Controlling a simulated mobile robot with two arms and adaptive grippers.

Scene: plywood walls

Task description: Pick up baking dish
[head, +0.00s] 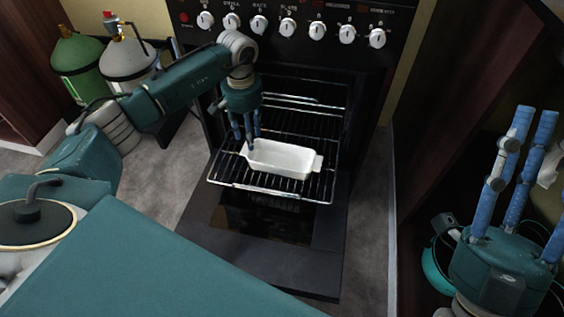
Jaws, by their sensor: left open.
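The white rectangular baking dish (284,160) sits on the pulled-out wire rack (230,172) of the open oven. It has small handles at its short ends. My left gripper (245,143) points down at the dish's left end, its blue fingers open. One finger overlaps the dish's left handle in the picture; I cannot tell whether it touches. My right gripper (518,135) is at the right edge with its blue fingers pointing up, spread apart and empty, far from the dish.
The oven door (285,262) is folded down below the rack. White knobs line the stove front (317,30) above. A green gas cylinder (78,58) and a white one (125,60) stand at the left. A dark cabinet side (440,110) stands right of the oven.

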